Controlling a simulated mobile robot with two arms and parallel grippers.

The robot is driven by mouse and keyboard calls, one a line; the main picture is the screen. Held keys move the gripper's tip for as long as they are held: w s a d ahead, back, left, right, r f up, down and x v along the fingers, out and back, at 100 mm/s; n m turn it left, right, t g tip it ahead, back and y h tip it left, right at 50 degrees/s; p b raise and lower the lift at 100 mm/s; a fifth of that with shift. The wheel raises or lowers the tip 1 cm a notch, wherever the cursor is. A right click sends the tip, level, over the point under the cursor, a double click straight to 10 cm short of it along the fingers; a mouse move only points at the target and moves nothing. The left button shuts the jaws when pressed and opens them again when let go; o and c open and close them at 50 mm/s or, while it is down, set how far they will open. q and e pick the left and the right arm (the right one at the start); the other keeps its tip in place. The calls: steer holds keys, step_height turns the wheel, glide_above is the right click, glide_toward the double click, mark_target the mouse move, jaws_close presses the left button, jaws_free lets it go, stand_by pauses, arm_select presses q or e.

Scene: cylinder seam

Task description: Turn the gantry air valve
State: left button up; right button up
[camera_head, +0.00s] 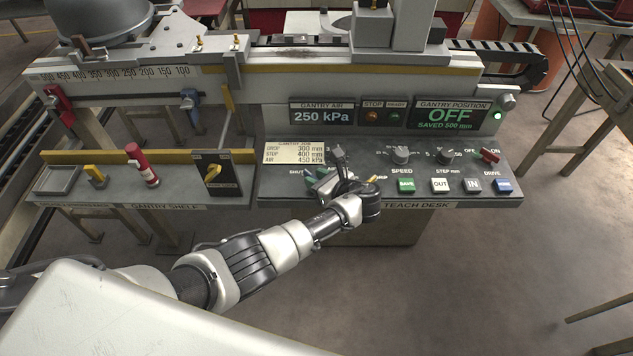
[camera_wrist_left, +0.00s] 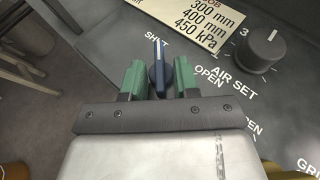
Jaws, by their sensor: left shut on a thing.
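My left gripper (camera_head: 318,180) is over the left part of the teach desk (camera_head: 285,192). In the left wrist view its green fingers (camera_wrist_left: 159,75) stand on both sides of a dark blue valve handle (camera_wrist_left: 158,65) and are shut on it. The handle's tip points up in that view, by the SHUT label, with OPEN to its right. In the head view the hand hides most of the handle. The gantry air display (camera_head: 322,115) reads 250 kPa. My right gripper is not in view.
A job card (camera_head: 294,153) reads drop 300 mm, step 400 mm, air 450 kPa. An air set knob (camera_wrist_left: 262,48) sits close right of the valve. The gantry position display (camera_head: 449,115) reads OFF. Speed knob (camera_head: 400,155) and buttons lie farther right. A gantry shelf (camera_head: 120,195) stands left.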

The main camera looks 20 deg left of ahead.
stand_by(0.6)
arm_select(q)
steer(key=o, duration=0.6)
steer(key=shift+c, duration=0.2)
steer(key=shift+g, duration=0.3)
steer(key=v, duration=1)
steer(key=shift+s+d+b, duration=0.15)
steer(key=shift+d+b, duration=0.2)
steer(key=shift+b, duration=0.1)
steer(key=shift+d, duration=0.1)
